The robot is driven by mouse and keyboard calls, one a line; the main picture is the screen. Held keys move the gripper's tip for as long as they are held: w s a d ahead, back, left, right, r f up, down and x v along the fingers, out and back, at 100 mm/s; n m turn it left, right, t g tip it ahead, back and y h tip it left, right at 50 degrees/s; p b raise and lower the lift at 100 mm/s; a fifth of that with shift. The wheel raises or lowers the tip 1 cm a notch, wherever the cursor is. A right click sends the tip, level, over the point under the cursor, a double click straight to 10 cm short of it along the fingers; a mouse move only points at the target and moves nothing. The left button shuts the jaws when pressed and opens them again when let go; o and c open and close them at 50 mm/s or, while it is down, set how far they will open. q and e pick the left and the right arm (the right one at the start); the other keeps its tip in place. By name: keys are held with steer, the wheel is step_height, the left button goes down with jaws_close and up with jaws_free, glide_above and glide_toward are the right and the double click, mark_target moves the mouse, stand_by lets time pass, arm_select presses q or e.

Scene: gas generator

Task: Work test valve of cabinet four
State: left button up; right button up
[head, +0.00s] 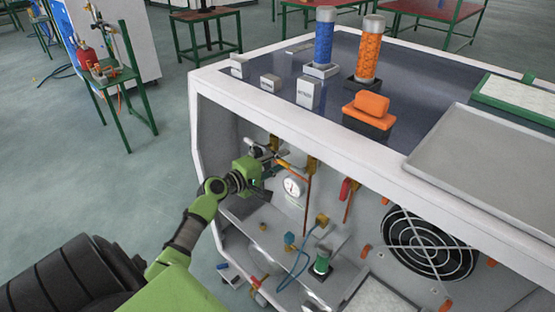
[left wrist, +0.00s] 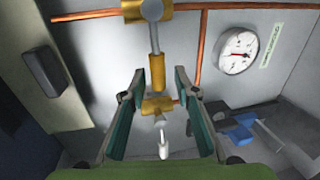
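A small brass valve (left wrist: 158,106) with a thin light-tipped lever (left wrist: 163,148) shows in the left wrist view, below a brass stem that hangs from a copper pipe (left wrist: 110,14). I cannot read a name on it. My left gripper (head: 266,158) reaches into the open front of the white cabinet (head: 205,125). It also shows in the left wrist view (left wrist: 160,82), open, with its two fingers apart on either side of the valve. No contact with the fingers is clear. In the head view the gripper hides most of the valve. My right gripper is not in view.
A round gauge (left wrist: 237,50) is right of the fingers, with a blue-handled part (left wrist: 238,130) below it. A red-handled valve (head: 347,189), a fan grille (head: 430,243) and a blue hose (head: 293,274) are farther right inside the cabinet. A dark block (left wrist: 45,70) is on the left wall.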

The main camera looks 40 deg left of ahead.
arm_select(q)
steer(key=v, duration=1.2)
steer(key=s+d+f+m+g+y, duration=0.1)
steer(key=s+f+g, duration=0.1)
steer(key=f, duration=0.9)
steer(key=s+d+f+m+g, duration=0.1)
steer(key=s+f+g, duration=0.15)
steer(key=f, duration=0.85)
steer(key=s+d+f+m+g, duration=0.2)
steer(key=s+d+f, duration=0.15)
steer(key=f, duration=0.45)
steer(key=s+d+f+m+g, duration=0.2)
steer(key=s+f, duration=0.3)
steer(key=f, duration=0.3)
steer(key=s+d+f+m+g, duration=0.2)
steer(key=s+d+f+m, duration=0.2)
steer(key=s, duration=0.5)
steer(key=s+d+f+m+g, duration=0.2)
steer(key=s+d+f+m, duration=0.3)
steer(key=s+f, duration=0.3)
steer(key=s+d+f+m+g, duration=0.2)
steer(key=s+d+f+m, duration=0.2)
steer(key=s, duration=0.7)
step_height(320, 180, down, 2)
steer(key=d, duration=0.3)
steer(key=shift+s+f+m, duration=0.2)
steer(key=shift+m, duration=0.2)
